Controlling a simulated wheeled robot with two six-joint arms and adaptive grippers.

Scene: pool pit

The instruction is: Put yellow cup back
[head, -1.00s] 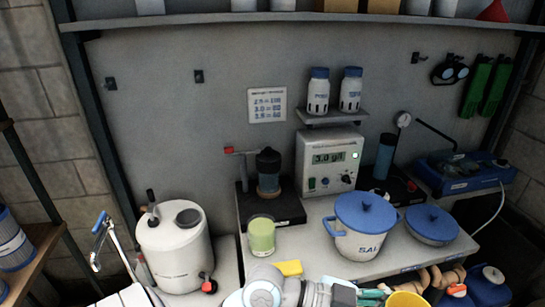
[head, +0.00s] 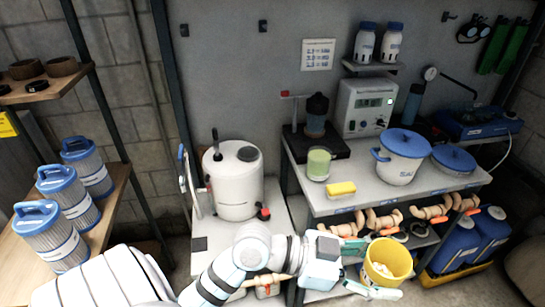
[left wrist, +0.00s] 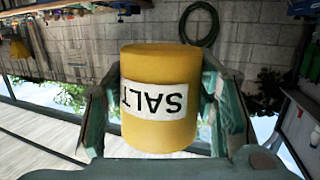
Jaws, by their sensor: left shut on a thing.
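The yellow cup (head: 391,257) is at the lower right in the head view, in front of the lower shelf of the bench. My left gripper (head: 364,270) is shut on it and holds it in the air, its open top showing. In the left wrist view the yellow cup (left wrist: 160,125) sits between the two green fingers, with a white SALT label that reads upside down. A white pot with a blue lid (head: 402,157) and a SALT-like label stands on the bench top. My right gripper is not in view.
Blue jugs (head: 462,245) are at the right. Filter cartridges (head: 53,236) fill the left shelf.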

